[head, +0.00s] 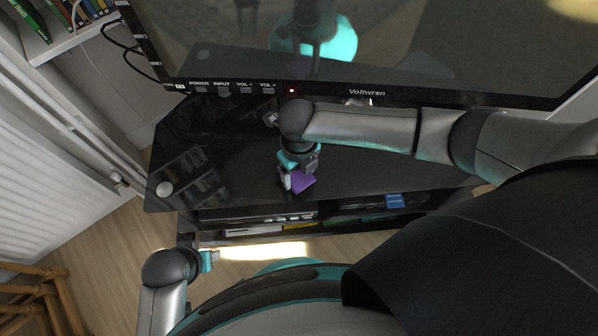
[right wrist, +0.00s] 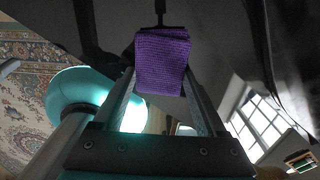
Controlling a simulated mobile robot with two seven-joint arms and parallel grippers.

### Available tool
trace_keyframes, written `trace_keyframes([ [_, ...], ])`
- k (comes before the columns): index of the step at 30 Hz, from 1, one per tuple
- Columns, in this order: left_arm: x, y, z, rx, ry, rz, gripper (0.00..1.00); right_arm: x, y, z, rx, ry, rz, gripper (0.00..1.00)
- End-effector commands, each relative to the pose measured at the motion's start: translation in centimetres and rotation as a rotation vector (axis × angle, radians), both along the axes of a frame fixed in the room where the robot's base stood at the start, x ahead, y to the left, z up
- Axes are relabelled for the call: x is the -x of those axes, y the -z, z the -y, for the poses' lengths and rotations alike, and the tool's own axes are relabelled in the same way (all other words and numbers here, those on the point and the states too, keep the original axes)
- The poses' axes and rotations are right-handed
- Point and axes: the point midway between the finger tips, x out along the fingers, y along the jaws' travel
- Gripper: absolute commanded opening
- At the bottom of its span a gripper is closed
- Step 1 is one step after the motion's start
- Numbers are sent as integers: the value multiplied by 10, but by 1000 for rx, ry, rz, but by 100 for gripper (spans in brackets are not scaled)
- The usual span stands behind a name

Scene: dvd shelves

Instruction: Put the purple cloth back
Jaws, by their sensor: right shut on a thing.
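The purple cloth (head: 303,183) shows as a small patch at the fingertips of my right gripper (head: 296,178), over the black top of the TV stand (head: 235,172). In the right wrist view, the purple cloth (right wrist: 163,62) looks folded and woven, and it sits between the two fingers of my right gripper (right wrist: 162,85), which is shut on it. I cannot tell whether the cloth touches the stand. My left gripper (head: 209,260) is low at the left, in front of the stand; its fingers are too small to read.
A large TV (head: 400,55) stands behind my right arm, close to it. Boxes fill the shelf below. A radiator (head: 50,190) and wooden frame (head: 40,300) are at left. The stand's left top is mostly clear.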

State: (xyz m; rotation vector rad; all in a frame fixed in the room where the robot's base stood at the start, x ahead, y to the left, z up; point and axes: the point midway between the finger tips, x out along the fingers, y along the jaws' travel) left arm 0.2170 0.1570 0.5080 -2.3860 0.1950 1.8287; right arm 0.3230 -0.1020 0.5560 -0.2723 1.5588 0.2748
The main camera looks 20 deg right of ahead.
Motion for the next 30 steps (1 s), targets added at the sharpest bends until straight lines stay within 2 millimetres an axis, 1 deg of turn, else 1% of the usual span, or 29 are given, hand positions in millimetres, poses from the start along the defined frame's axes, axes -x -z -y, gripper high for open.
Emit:
trace_keyframes([
  [5, 0, 0, 0, 0, 0, -1, 50, 0, -1, 0, 0, 0, 0, 30],
  [9, -1, -1, 0, 0, 0, 2, 50, 0, 3, 0, 0, 0, 0, 30],
  [10, -1, -3, 0, 1, 0, 4, 50, 0, 3, 0, -1, 0, 0, 76],
  [16, -1, -2, 0, 0, 0, 2, 50, 0, 2, 0, -1, 0, 0, 99],
  [17, -1, -2, 0, 0, 0, 2, 50, 0, 2, 0, -1, 0, 0, 100],
  [24, -1, -3, 0, 0, 0, 2, 50, 0, 2, 0, -1, 0, 0, 100],
  [28, -1, -4, 0, 1, 0, 6, 50, 0, -4, 0, 0, -1, 0, 100],
  [30, 4, 6, -2, -4, 0, -13, 50, 0, -10, 0, -1, -1, 1, 100],
])
